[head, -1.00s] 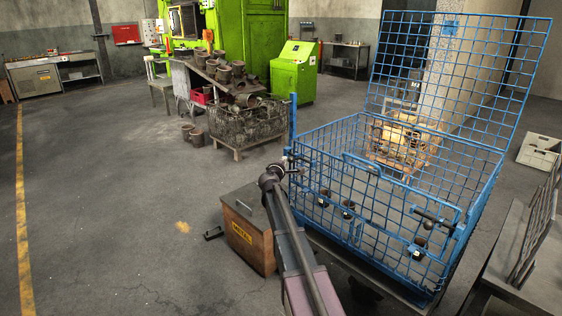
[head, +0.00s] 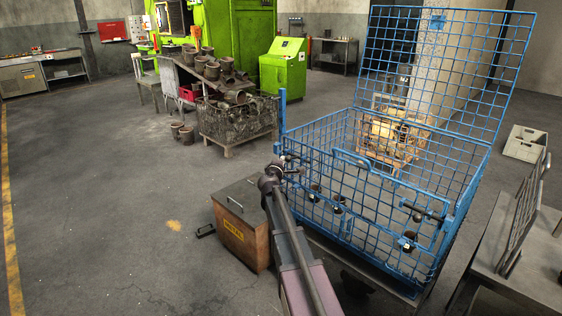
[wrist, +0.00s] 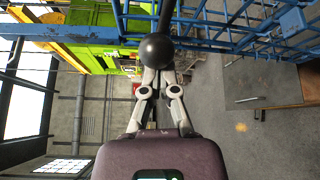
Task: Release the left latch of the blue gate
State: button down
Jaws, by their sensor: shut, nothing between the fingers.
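The blue gate (head: 378,203) is the mesh front side of a blue wire cage. At its right end is a dark latch bar (head: 428,213) with a knob. In the wrist view, a black ball knob (wrist: 157,50) on a dark rod stands right at my fingertips, beside blue bars. It appears to be the left latch's knob. My gripper (wrist: 157,72) is shut and empty, with the knob just beyond its fingers; I cannot tell if they touch. In the head view my gripper (head: 288,170) is at the cage's left front corner, and the left latch there is mostly hidden.
A raised blue mesh lid (head: 440,70) stands over the cage. A wooden metal-scrap box (head: 238,240) is on the floor left of my arm. A grey table (head: 530,255) with a rack stands close at the right. The floor at the left is open.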

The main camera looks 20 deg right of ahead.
jog(key=s+a, duration=0.4)
jog(key=a, duration=0.4)
jog(key=shift+s+a, duration=0.15)
jog(key=shift+a, duration=0.05)
dwell(0.5)
dwell(0.4)
